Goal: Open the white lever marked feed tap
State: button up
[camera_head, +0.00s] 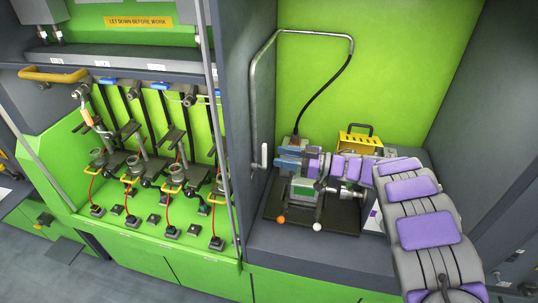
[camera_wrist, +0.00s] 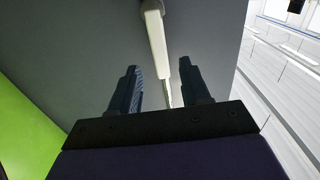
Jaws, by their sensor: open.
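The white lever (camera_head: 264,155) hangs on the grey side wall of the right-hand bay, at the lower end of a bent metal pipe. Its label cannot be read. In the wrist view the white lever (camera_wrist: 156,45) runs down from the top edge into the space between my fingers. My gripper (camera_wrist: 158,66) is open, with one dark finger on each side of the lever and gaps showing. In the head view my gripper (camera_head: 280,157) reaches left to just beside the lever. Whether either finger touches it cannot be seen.
A dark tray holds a device with an orange ball (camera_head: 281,220) and a white ball (camera_head: 318,227) below my arm. A yellow box (camera_head: 358,143) stands behind. The green injector bench (camera_head: 150,240) lies left, past a grey post. The grey wall is close to my fingers.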

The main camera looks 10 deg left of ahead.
jog(key=d, duration=1.1)
jog(key=shift+s, duration=0.15)
